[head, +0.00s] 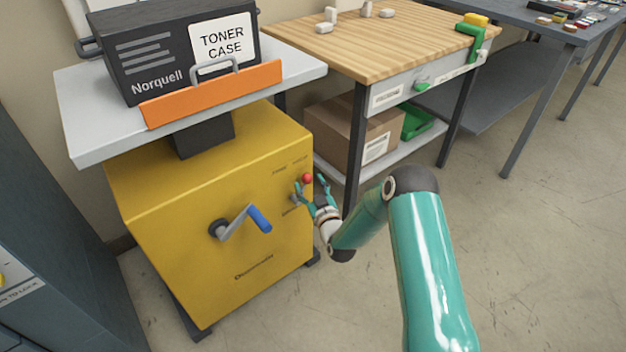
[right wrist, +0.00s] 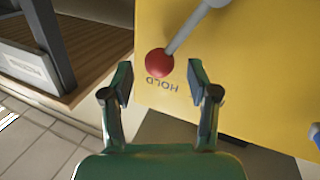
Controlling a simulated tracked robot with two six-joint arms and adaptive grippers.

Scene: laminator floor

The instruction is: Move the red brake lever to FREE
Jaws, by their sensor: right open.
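The brake lever's red ball knob (head: 307,178) is at the upper right of the yellow cabinet's front (head: 180,225). In the right wrist view the red knob (right wrist: 159,63) sits on a grey rod running to the upper right, beside an upside-down HOLD label (right wrist: 161,84). My right gripper (head: 314,187) is open at the knob in the head view. In the right wrist view its fingers (right wrist: 158,82) are spread, with the knob just beyond the gap between the tips and not gripped. No FREE label is legible. My left gripper is not in view.
A blue-handled crank (head: 258,218) sticks out of the cabinet front, left of the lever. Above is a grey platform (head: 85,125) carrying a black toner case (head: 140,52) behind an orange bar (head: 212,93). A wooden-topped bench (head: 385,45) stands right behind. Floor at right is clear.

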